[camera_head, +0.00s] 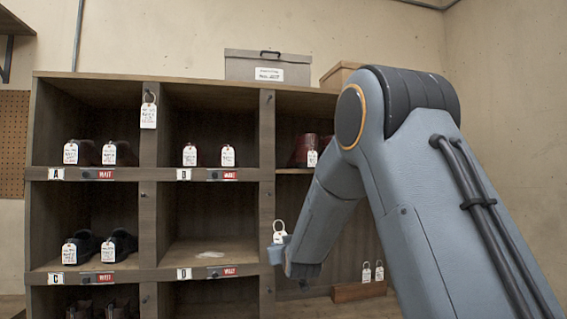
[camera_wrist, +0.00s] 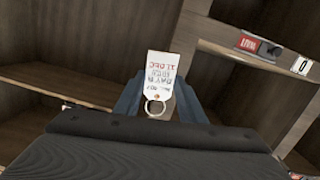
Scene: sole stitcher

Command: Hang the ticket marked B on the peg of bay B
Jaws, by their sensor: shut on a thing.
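My gripper (camera_head: 281,252) is shut on a white paper ticket (camera_head: 279,237) with a metal ring, in front of the rack's right-hand post. In the wrist view the ticket (camera_wrist: 160,75) stands between the blue fingers, its print upside down; it seems to read BAY B and 11 DEC. Its ring is at the bottom there. The bay B label (camera_head: 184,174) is under the upper middle bay, which holds shoes with white tags. A dark peg (camera_head: 267,98) stands bare on the post right of that bay. Another ticket (camera_head: 148,114) hangs by its ring on the post between bays A and B.
The wooden rack (camera_head: 150,225) has several bays with red WAIT labels. Smaller pegs dot the posts. A grey box (camera_head: 268,66) sits on top. My arm hides much of the right side.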

